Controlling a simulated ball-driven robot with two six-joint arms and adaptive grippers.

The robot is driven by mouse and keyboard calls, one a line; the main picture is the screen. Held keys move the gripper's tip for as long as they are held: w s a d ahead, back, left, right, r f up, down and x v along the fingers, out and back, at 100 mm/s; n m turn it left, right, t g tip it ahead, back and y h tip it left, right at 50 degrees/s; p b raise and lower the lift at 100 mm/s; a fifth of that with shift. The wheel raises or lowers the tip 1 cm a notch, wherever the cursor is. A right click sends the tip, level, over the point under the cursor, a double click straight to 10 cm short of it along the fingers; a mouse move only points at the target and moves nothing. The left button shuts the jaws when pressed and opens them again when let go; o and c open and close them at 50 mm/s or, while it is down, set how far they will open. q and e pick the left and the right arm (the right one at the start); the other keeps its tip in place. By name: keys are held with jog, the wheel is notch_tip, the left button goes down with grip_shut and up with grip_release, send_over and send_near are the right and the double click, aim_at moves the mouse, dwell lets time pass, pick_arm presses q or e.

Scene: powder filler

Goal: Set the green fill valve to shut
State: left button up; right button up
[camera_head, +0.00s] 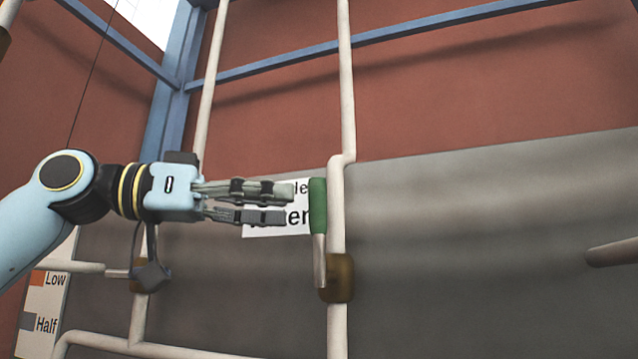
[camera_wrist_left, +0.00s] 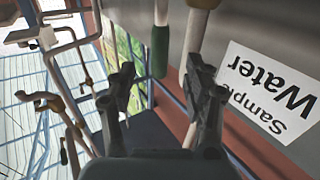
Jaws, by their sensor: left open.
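The green fill valve handle (camera_head: 317,205) stands upright, roughly in line with the white pipe (camera_head: 336,215) beside it. Its bare metal lower end meets a brass-coloured valve body (camera_head: 338,278). My left gripper (camera_head: 288,205) comes in level from the left, open, its fingertips just left of the green grip in the head view. In the left wrist view the green grip (camera_wrist_left: 160,52) shows ahead, between and beyond the open fingers (camera_wrist_left: 160,70). I cannot tell whether they touch it. My right gripper is not in view.
A white sign (camera_head: 275,228) sits behind my left fingers; the wrist view reads "Sample Water" (camera_wrist_left: 270,92). Another valve (camera_head: 150,275) with a grey-blue handle is below my left wrist. A level sign (camera_head: 45,300) is at lower left. A pipe-like piece (camera_head: 612,252) enters at right.

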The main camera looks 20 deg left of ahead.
aim_at(323, 205)
pick_arm(q)
jog(key=shift+p+x, duration=1.25)
jog(key=shift+x, duration=1.75)
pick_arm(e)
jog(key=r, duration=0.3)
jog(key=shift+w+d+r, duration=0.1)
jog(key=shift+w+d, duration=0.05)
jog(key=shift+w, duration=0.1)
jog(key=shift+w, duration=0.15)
pick_arm(q)
jog(key=shift+c, duration=1.1)
grip_shut()
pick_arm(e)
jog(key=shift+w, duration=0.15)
pick_arm(q)
jog(key=shift+w+d+f, duration=0.1)
jog(key=shift+d, duration=0.1)
